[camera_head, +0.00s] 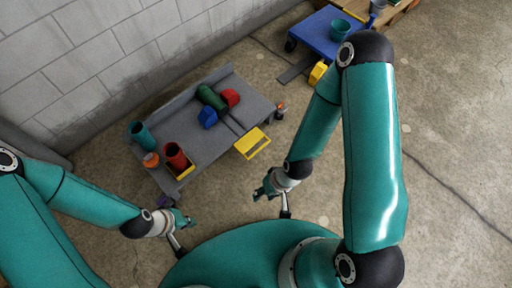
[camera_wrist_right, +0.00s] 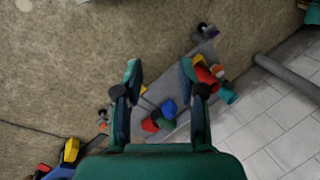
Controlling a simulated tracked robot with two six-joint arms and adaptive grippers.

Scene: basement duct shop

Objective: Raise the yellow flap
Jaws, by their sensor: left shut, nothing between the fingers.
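The yellow flap (camera_head: 252,143) is a flat yellow frame at the front edge of a grey cart (camera_head: 222,140). It sticks out from the cart's front side, right of the middle. In the right wrist view only a small yellow sliver shows beside a finger, and I cannot tell if it is the flap. My right gripper (camera_head: 268,188) is in front of the flap and apart from it. The right wrist view shows its fingers (camera_wrist_right: 160,70) spread with nothing held. My left gripper (camera_head: 184,221) is shut and empty, near the cart's front left corner, away from the flap.
On the cart lie a green cylinder (camera_head: 211,97), a blue block (camera_head: 207,117) and a red piece (camera_head: 230,97). A teal cup (camera_head: 142,135), an orange item (camera_head: 151,160) and a red cup (camera_head: 176,156) are at its left. A blue cart (camera_head: 321,33) stands at the back. Floor right is clear.

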